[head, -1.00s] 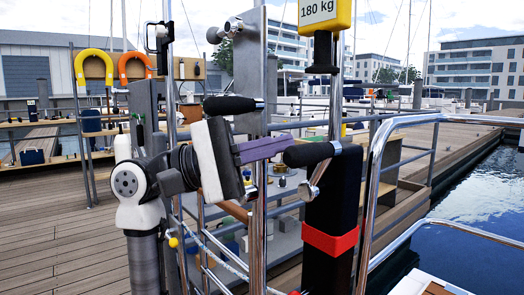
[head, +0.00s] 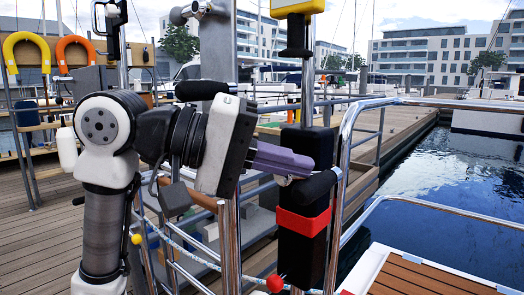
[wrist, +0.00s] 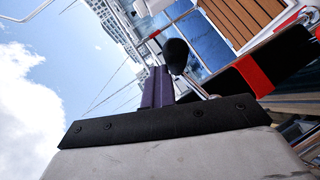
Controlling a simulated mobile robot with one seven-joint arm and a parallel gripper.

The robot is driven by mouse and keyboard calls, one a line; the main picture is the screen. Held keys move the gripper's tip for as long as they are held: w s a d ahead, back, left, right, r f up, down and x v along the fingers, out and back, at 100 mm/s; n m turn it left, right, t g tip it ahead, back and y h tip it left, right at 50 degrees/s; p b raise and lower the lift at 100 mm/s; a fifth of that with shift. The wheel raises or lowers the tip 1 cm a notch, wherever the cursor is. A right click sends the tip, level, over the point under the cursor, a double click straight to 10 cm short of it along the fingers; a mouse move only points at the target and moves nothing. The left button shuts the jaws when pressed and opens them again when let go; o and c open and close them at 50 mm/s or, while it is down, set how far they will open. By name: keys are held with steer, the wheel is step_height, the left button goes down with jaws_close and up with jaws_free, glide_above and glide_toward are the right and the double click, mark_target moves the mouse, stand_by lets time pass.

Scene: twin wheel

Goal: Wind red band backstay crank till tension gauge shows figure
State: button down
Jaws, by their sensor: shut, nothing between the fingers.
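The black post with the red band (head: 302,221) stands right of centre in the head view; the red band (wrist: 254,75) also shows in the wrist view. Its crank has a black handle (head: 310,188), lying low beside the post top, also seen in the wrist view (wrist: 176,57). My gripper (head: 308,166) is shut, its purple fingers just above and against or very near the handle; I cannot tell if they touch. Nothing is between the fingers. The yellow tension gauge (head: 297,7) is cut off at the top, so its figure is hidden.
Another black crank handle (head: 202,90) is on a grey plate to the left, close behind my wrist. Steel rails (head: 345,150) rise right of the post. A red ball (head: 274,284) hangs below. Water (head: 440,190) lies to the right.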

steer(key=shift+s+d+f, duration=0.2)
steer(key=shift+d+f, duration=0.15)
steer(key=shift+f, duration=0.15)
stand_by(0.5)
